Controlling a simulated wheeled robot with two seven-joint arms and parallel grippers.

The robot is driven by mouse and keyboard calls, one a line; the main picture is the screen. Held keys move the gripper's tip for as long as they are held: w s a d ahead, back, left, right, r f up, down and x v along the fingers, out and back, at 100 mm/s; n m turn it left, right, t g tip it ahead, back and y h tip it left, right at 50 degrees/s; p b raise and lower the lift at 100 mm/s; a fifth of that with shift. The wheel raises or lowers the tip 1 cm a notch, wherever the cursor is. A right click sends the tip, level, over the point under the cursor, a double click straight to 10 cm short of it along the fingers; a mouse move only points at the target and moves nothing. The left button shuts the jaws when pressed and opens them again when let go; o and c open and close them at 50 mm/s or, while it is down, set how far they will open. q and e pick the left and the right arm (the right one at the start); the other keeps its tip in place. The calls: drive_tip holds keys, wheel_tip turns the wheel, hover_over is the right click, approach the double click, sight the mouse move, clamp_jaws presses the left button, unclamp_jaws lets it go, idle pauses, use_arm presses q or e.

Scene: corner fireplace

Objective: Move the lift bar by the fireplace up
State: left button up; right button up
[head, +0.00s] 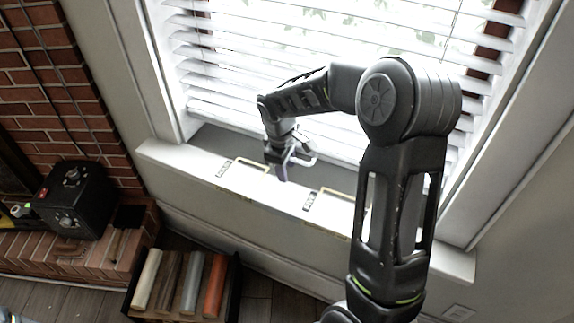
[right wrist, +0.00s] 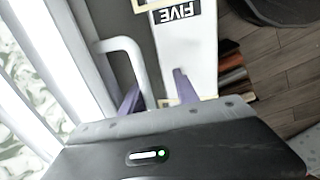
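The lift bar (right wrist: 137,62) is a white bent handle at the foot of the window blind in the right wrist view. It also shows small and pale beside the gripper in the head view (head: 308,160). My right gripper (right wrist: 157,92) is open, with its two purple fingertips apart. One leg of the bar appears to lie between the fingers; I cannot tell whether it touches them. In the head view the right gripper (head: 280,168) points down over the window sill. The white slatted blind (head: 225,60) hangs almost to the sill. My left gripper is not in view.
The white sill (head: 180,158) carries yellow outlines and black-and-white labels, one reading FIVE. A black box (head: 75,200) stands on the brick hearth at left. A dark crate (head: 232,290) with several logs stands on the wooden floor below the sill.

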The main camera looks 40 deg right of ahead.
drive_tip(key=shift+w+d+r, duration=0.1)
drive_tip(key=shift+d, duration=0.05)
idle(0.4)
drive_tip(key=shift+r, duration=0.25)
wheel_tip(320, 180, up, 7)
drive_tip(key=a, duration=0.1)
drive_tip(key=shift+s, duration=0.4)
drive_tip(key=shift+a, duration=0.1)
